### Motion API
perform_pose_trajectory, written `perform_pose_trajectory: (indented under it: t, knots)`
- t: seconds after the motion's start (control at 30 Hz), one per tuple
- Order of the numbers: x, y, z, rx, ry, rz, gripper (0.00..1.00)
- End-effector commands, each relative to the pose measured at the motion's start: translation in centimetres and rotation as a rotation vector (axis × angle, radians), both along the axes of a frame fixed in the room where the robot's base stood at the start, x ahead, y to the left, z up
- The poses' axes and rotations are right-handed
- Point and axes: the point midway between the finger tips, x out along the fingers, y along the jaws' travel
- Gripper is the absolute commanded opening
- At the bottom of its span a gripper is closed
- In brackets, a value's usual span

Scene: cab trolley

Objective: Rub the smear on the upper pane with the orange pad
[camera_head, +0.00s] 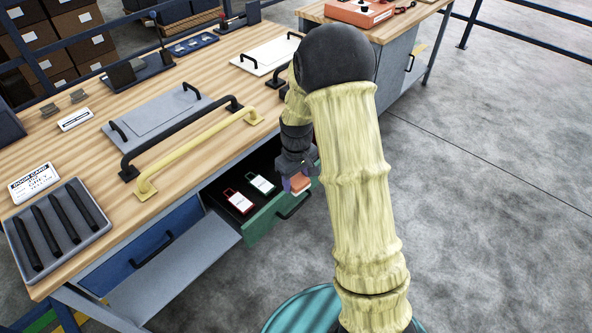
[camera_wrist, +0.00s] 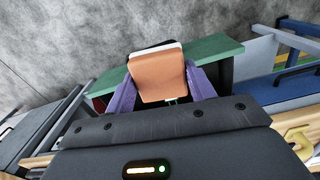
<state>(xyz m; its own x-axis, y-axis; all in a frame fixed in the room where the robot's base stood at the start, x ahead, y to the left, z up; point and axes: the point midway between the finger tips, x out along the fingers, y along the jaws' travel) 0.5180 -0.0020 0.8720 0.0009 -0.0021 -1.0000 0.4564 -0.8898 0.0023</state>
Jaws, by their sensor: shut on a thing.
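My gripper (camera_head: 297,182) hangs beside the open green drawer, past the bench's front edge. It is shut on the orange pad (camera_head: 301,185). In the wrist view the pad (camera_wrist: 157,76) sits between two purple fingers, with a pale layer along its far edge. A grey panel (camera_head: 165,122) with black handles and a white panel (camera_head: 268,56) with black handles lie on the bench top. I cannot tell whether either is the upper pane. No smear can be made out.
The open green drawer (camera_head: 277,215) holds a red-and-white tag (camera_head: 238,202) and a green-and-white tag (camera_head: 262,184). A yellow bar handle (camera_head: 200,150) and a grey tray (camera_head: 62,245) of black bars are on the bench. Open floor (camera_head: 490,200) lies to the right.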

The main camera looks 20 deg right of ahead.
Motion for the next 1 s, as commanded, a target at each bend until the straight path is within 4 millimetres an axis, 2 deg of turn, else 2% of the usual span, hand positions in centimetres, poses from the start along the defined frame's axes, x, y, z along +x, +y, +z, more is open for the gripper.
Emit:
perform_pose_trajectory:
  t: [0.47, 0.67, 0.9, 1.0]
  knots:
    - [0.1, 0.1, -6.3, 0.0, 0.005, -0.127, 0.36]
    - [-1.0, 0.1, -11.2, -0.001, 0.008, -0.227, 0.36]
    - [-3.9, 0.1, -17.7, -0.001, 0.008, -0.37, 0.36]
    - [-5.2, 0.2, -19.8, 0.0, 0.006, -0.421, 0.36]
